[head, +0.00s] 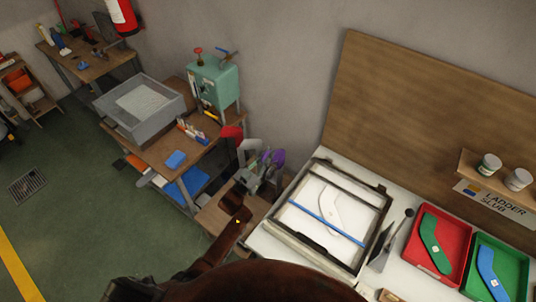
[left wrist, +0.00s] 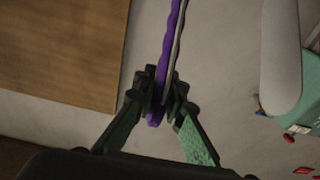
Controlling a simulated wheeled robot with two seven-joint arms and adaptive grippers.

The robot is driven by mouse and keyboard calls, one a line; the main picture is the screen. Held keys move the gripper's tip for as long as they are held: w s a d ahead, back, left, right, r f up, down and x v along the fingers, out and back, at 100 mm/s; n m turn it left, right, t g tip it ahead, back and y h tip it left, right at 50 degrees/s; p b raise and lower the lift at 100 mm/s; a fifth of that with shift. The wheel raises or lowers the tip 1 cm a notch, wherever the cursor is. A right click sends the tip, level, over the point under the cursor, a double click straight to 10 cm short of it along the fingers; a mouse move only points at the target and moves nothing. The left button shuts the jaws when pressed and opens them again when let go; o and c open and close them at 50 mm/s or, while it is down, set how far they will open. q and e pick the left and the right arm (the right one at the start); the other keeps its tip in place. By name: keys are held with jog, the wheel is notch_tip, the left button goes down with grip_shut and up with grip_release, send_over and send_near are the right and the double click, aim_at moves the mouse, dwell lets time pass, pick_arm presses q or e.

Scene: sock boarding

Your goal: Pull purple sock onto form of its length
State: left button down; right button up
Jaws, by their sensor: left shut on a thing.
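My left gripper (head: 260,176) is at the middle of the head view, beyond the left edge of the white table. It is shut on the purple sock (head: 278,158), which shows as a small purple patch beside the fingers. In the left wrist view the fingers (left wrist: 161,92) pinch the purple sock (left wrist: 171,45), seen edge-on as a narrow strip. A thin grey edge (left wrist: 179,35) runs close along the sock; I cannot tell whether it is inside it or beside it. A grey flat shape (head: 249,146) stands just behind the gripper. My right gripper is not in view.
A framed panel with a white foot-shaped piece (head: 330,207) lies on the white table. A red tray (head: 460,232) holds a green form and a green tray (head: 513,262) holds a blue form. A teal machine (head: 215,82) and a grey bin (head: 118,116) stand at the back left.

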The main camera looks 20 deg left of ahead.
pick_arm(q)
jog(key=shift+f+b, duration=0.5)
jog(key=shift+f, duration=0.2)
jog(key=c, duration=1.9)
grip_release()
jog(key=v, duration=1.2)
